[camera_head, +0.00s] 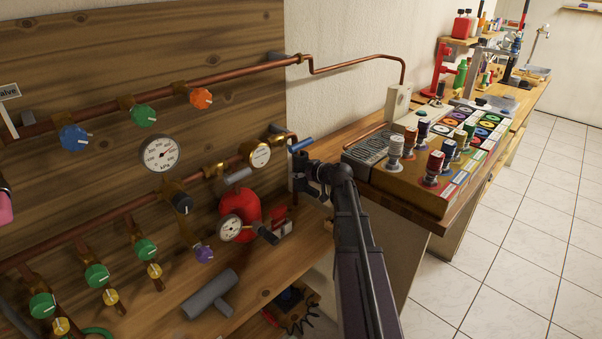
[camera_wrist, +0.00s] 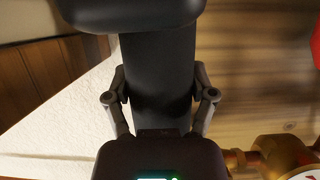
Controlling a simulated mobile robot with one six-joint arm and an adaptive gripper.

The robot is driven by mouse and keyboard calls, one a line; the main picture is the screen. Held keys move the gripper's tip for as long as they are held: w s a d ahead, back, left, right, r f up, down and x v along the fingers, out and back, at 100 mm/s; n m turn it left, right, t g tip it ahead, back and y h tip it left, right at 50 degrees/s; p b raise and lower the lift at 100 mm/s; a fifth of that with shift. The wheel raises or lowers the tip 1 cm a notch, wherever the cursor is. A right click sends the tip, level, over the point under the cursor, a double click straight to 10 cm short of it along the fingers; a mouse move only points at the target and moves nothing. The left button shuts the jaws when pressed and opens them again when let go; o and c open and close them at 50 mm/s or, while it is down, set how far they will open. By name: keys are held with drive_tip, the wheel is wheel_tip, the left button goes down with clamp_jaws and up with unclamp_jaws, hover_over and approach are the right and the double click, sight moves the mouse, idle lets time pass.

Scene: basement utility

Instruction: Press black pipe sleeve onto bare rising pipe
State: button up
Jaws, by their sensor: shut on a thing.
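My gripper (camera_head: 315,175) is at the right end of the pipe board. In the wrist view its two fingers (camera_wrist: 159,95) are closed on either side of the black pipe sleeve (camera_wrist: 158,65), a smooth dark cylinder. In the head view the sleeve (camera_head: 299,167) shows as a dark upright piece at the fingers. A copper pipe (camera_head: 294,197) appears as a thin vertical strip just below it, and a pipe bend (camera_head: 291,137) lies just above. The sleeve looks lined up with this pipe, but the fingers hide whether it is around it or beside it.
A blue handle (camera_head: 302,144) sits just above my gripper. A red vessel (camera_head: 241,205) with a gauge stands to its left. A grey tee piece (camera_head: 211,294) lies on the wooden shelf. A bench with a tray of spools (camera_head: 400,190) is close on the right.

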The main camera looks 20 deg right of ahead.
drive_tip(key=shift+w+a, duration=0.25)
drive_tip(key=shift+w, duration=0.4)
drive_tip(key=shift+w+a, duration=0.2)
drive_tip(key=shift+w, duration=0.45)
drive_tip(key=o, duration=1)
drive_tip(key=shift+c, duration=0.2)
drive_tip(key=shift+s, duration=0.2)
drive_tip(key=shift+s+d, duration=0.5)
drive_tip(key=shift+s, duration=0.85)
drive_tip(key=shift+s+d, duration=0.5)
drive_tip(key=shift+s, duration=0.8)
drive_tip(key=shift+s+d, duration=0.5)
drive_tip(key=shift+s, duration=0.85)
